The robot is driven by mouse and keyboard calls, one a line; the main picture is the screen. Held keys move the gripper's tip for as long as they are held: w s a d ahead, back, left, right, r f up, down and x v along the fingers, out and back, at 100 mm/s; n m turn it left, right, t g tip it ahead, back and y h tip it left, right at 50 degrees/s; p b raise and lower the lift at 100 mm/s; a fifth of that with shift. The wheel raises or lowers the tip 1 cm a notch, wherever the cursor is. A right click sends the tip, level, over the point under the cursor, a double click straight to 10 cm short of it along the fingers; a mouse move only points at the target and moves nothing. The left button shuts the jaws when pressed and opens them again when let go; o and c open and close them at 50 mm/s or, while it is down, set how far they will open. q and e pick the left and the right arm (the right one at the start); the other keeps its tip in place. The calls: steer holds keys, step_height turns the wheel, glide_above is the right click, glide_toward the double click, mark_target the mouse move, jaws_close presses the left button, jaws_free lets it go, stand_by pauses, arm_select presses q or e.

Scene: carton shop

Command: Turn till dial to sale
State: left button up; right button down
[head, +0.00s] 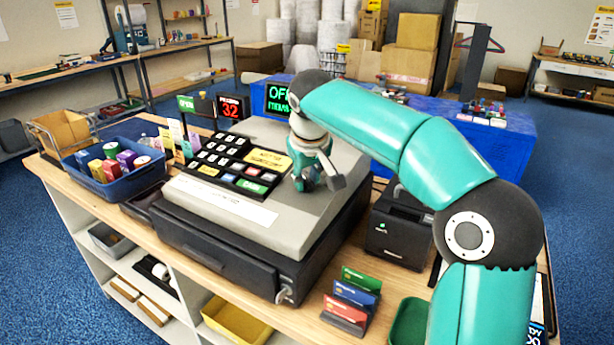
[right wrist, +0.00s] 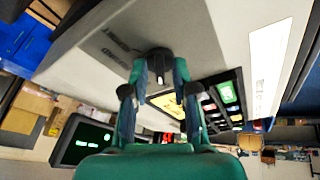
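The till (head: 270,200) is a grey register on a black drawer, with a keypad and a green-lettered screen (head: 279,99) that is partly hidden and appears to start with "OF". My right gripper (head: 318,181) points down at the till's sloped top, right of the keypad. In the right wrist view a dark round dial (right wrist: 157,58) stands on the grey top, between the two fingertips of my right gripper (right wrist: 159,72). The fingers are apart, one on each side of it; whether they press on it I cannot tell. In the head view the gripper hides the dial. My left gripper is not in view.
A black printer (head: 398,230) stands right of the till. Colored cards (head: 350,297) stand in front of it, near a green tray (head: 408,322). A blue bin (head: 118,186) of small boxes is left of the till. A key sits in the drawer front.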

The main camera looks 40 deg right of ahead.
steer(key=shift+m, duration=0.4)
steer(key=m+h, duration=0.1)
steer(key=m, duration=0.2)
steer(key=shift+a, duration=0.2)
steer(key=shift+w+a+f+m+g+h, duration=0.1)
steer(key=shift+m+g+h, duration=0.15)
steer(key=shift+m, duration=0.8)
steer(key=shift+f+m+g+h, duration=0.15)
steer(key=shift+m+g, duration=0.2)
steer(key=shift+m, duration=0.7)
steer(key=shift+r, duration=0.1)
steer(key=c, duration=1.2)
jaws_free()
steer(key=shift+c, duration=0.2)
steer(key=shift+r, duration=0.1)
